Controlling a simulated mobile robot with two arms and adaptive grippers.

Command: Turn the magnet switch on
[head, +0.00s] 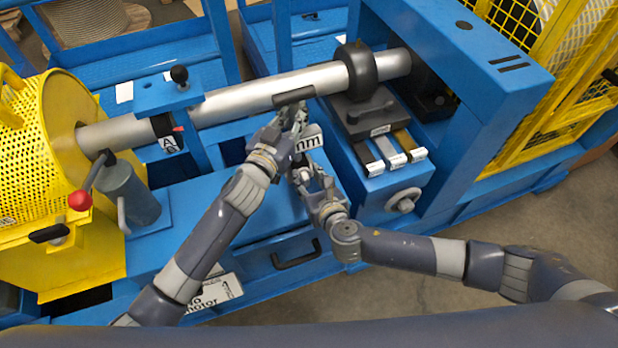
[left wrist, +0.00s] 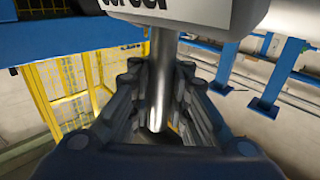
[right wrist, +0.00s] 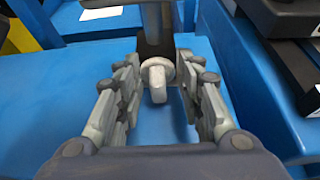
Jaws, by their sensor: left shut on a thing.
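The magnet switch looks like the pale grey knob (right wrist: 158,82) on a dark base (right wrist: 154,42), seen between the fingers of my right gripper (right wrist: 158,70). Those fingers are spread, with a gap on each side of the knob. In the head view my right gripper (head: 310,178) is just below my left gripper (head: 297,118). My left gripper (left wrist: 158,105) is shut on a silver stem (left wrist: 160,75) under a pale grey gauge body (left wrist: 190,15) with dark lettering. The knob is hidden in the head view.
A long silver shaft (head: 270,90) with a black collar (head: 360,70) runs just beyond my grippers. Blocks with white tags (head: 395,160) and a hand wheel (head: 404,200) stand to the right. A yellow guard (head: 45,130) stands at left. The blue bench top (right wrist: 60,110) around the knob is clear.

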